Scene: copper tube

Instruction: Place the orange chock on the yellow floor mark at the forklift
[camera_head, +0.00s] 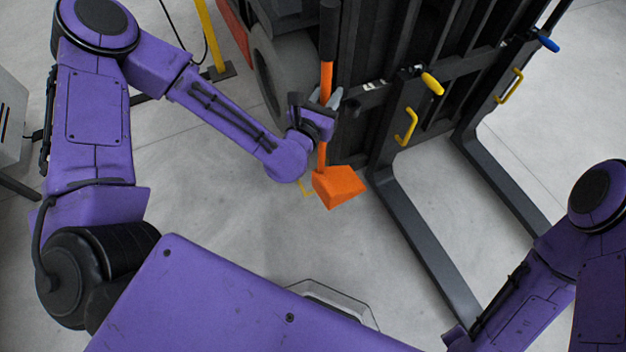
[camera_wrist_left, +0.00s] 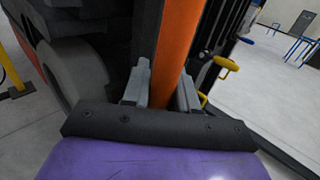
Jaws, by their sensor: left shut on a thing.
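The orange chock (camera_head: 339,187) is a wedge block on a long orange handle with a black grip at the top. My left gripper (camera_head: 334,100) is shut on the handle, which stands nearly upright. The handle also shows between the fingers in the left wrist view (camera_wrist_left: 173,55). I cannot tell whether the chock touches the floor. The forklift (camera_head: 375,85) stands behind it. My right arm shows at the right, its gripper out of view.
The forklift's wheel (camera_head: 268,75) is just behind my left forearm. Two dark forks (camera_head: 425,240) reach forward to the right of the chock. A yellow post (camera_head: 210,35) stands at the back left. The floor in front of the chock is clear.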

